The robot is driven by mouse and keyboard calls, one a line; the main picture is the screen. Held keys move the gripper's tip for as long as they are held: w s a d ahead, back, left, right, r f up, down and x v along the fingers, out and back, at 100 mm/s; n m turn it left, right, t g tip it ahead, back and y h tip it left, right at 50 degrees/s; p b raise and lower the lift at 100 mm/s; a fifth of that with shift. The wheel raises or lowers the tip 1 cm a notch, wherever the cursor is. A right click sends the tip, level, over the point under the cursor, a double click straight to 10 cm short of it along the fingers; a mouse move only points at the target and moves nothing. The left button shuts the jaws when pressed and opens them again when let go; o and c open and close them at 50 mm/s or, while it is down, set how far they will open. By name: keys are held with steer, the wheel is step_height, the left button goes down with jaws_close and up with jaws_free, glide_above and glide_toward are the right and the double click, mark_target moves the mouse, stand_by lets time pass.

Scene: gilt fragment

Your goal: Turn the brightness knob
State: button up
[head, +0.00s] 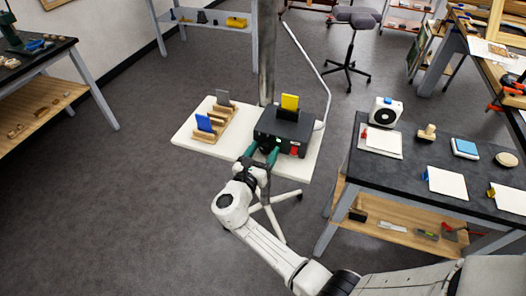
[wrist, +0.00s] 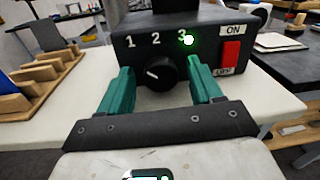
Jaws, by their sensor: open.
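The brightness knob (wrist: 160,73) is a round black dial on the front of a black box (head: 283,125). Its white mark points left and slightly up. The labels 1, 2 and 3 (wrist: 156,39) sit above it, and a green light (wrist: 187,40) glows by the 3. My gripper (wrist: 159,72) has green fingers and is open, one finger on each side of the knob with gaps showing. I cannot tell whether the tips reach the knob's depth. In the head view my gripper (head: 261,156) is at the box front and hides the knob.
A red ON/OFF switch (wrist: 230,56) is right of the knob. A yellow plate (head: 289,102) stands on top of the box. On the white table (head: 182,138), wooden holders carry a blue plate (head: 204,123) and a grey plate (head: 222,97). A dark workbench (head: 395,172) stands to the right.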

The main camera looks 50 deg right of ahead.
steer(key=c, duration=1.1)
steer(key=shift+o, duration=0.2)
steer(key=m+b, duration=0.2)
steer(key=shift+f+m+b, duration=0.25)
steer(key=shift+m+b, duration=0.1)
steer(key=shift+m, duration=0.05)
steer(key=shift+r+m+b, duration=0.1)
steer(key=shift+m+b, duration=0.6)
steer(key=shift+m, duration=0.4)
steer(key=shift+r+m, duration=0.15)
steer(key=shift+m, duration=0.15)
steer(key=o, duration=1.1)
steer(key=shift+c, duration=0.2)
steer(key=b+v, duration=0.1)
steer(key=v, duration=1)
steer(key=shift+r+b, duration=0.25)
steer(key=shift+b, duration=0.15)
steer(key=shift+d, duration=0.1)
